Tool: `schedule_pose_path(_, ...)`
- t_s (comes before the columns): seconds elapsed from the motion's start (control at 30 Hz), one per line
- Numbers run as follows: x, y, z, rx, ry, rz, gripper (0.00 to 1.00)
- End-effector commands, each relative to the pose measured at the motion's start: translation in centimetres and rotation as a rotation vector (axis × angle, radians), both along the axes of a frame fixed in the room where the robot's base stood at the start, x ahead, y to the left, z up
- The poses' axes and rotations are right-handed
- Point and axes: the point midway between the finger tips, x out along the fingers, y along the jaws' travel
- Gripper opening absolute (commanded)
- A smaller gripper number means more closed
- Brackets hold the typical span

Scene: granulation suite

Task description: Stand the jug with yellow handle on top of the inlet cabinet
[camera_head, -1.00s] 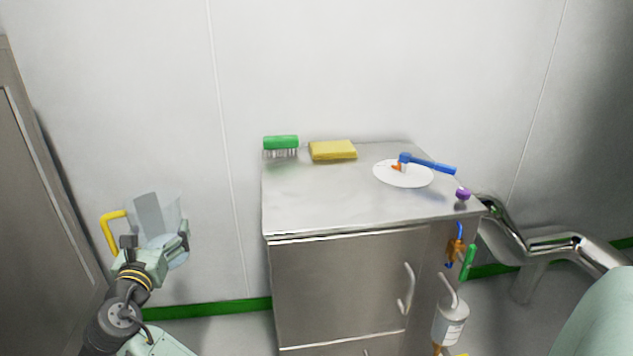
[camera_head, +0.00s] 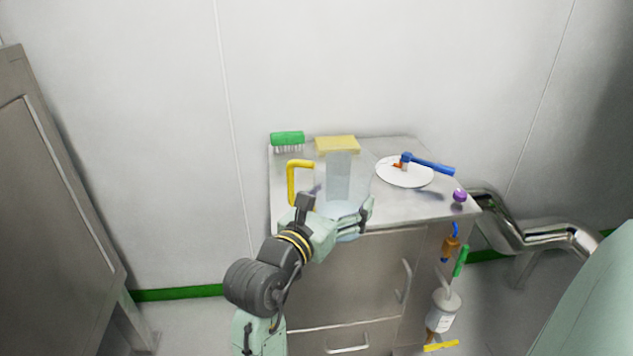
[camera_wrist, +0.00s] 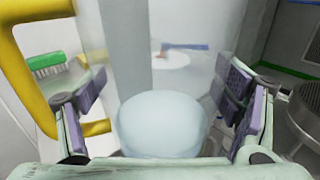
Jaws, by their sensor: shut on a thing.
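The clear jug with a yellow handle (camera_head: 292,182) is upright in my gripper (camera_head: 340,212), with its handle to the left. My gripper is shut around the jug's body. In the wrist view, the jug (camera_wrist: 165,125) stands between the two finger pads and its yellow handle (camera_wrist: 30,75) is at the left. The inlet cabinet (camera_head: 345,285) is a steel cabinet with a flat top. In the head view the jug overlaps the cabinet's front top edge. I cannot tell its exact height above the top.
On the cabinet top are a green brush (camera_head: 288,139), a yellow sponge (camera_head: 337,144), a white plate (camera_head: 404,172) with a blue-handled tool (camera_head: 430,163), and a purple knob (camera_head: 459,196) near the right edge. A bent steel pipe (camera_head: 520,235) runs at the right.

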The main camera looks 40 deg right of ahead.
Motion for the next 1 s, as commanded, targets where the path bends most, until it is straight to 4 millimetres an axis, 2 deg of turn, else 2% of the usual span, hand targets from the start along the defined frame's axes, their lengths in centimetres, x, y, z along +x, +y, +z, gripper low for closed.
schedule_pose_path(0.3,8.1,-2.0,-0.5,0.0,0.0,0.002,0.38)
schedule_pose_path(0.5,12.2,-3.1,-1.0,0.0,0.0,0.001,0.38)
schedule_pose_path(0.77,14.6,-3.7,-1.2,0.0,-0.002,0.002,0.38)
schedule_pose_path(0.9,14.5,-3.7,-3.6,0.001,0.003,0.0,0.38)
schedule_pose_path(1.0,14.6,-3.7,-4.6,-0.001,0.0,0.002,0.38)
